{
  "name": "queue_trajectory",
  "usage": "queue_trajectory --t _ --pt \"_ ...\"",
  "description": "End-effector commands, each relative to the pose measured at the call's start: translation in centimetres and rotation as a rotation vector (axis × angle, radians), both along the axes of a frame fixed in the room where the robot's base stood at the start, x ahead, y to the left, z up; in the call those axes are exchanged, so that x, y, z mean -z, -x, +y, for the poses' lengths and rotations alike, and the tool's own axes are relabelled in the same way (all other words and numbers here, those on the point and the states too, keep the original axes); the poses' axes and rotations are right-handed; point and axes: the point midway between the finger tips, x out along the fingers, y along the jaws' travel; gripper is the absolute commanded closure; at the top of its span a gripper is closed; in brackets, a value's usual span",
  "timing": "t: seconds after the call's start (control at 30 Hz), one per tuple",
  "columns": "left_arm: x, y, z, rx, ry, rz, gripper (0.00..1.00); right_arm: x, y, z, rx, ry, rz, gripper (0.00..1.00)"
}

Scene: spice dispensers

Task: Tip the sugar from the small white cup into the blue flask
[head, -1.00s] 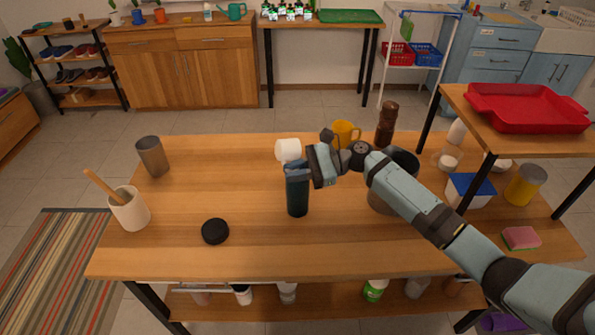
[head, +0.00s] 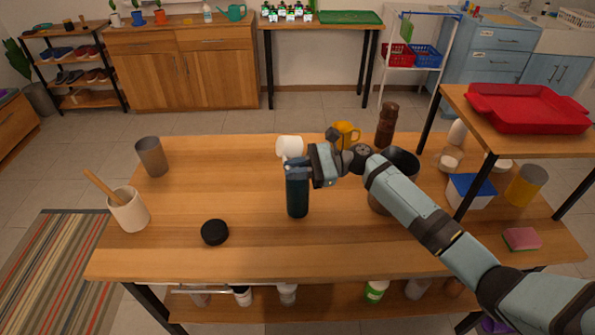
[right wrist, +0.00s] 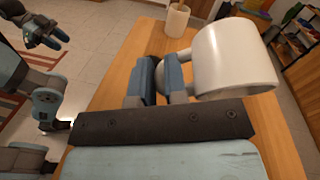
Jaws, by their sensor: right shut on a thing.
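The small white cup (head: 289,146) is held up by my right gripper (head: 297,168), which is shut on the cup's handle side. The cup also fills the upper right of the right wrist view (right wrist: 235,58), beside the blue fingers (right wrist: 162,80). The cup's inside and any sugar cannot be made out. The dark blue flask (head: 297,196) stands upright on the table, just below my right gripper in the head view, its top hidden by the fingers. My left gripper (right wrist: 48,36) shows small in the right wrist view, away from the cup; its opening is unclear.
A black round lid (head: 215,232) lies on the table (head: 180,262). A white crock with a wooden handle (head: 128,210) and a grey tumbler (head: 151,157) stand at left. A yellow mug (head: 347,135), brown mill (head: 386,126) and dark pot (head: 402,160) stand behind my right arm.

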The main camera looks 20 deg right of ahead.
Motion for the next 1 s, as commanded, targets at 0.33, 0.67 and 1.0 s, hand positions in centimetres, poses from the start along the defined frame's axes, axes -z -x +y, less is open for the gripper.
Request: queue_trajectory --t 0.33,0.67,1.0 --pt "0.07 -0.02 -0.02 -0.001 0.001 0.0 0.57 -0.46 0.0 -0.05 0.001 -0.04 -0.001 1.0" --pt "0.15 -0.02 -0.03 -0.001 0.001 0.001 0.57 -0.86 0.01 -0.05 0.0 -0.076 -0.001 1.0" --pt "0.46 -0.02 -0.06 -0.002 0.003 0.005 0.57 -0.96 -0.01 -0.12 0.002 -0.113 -0.003 1.0"
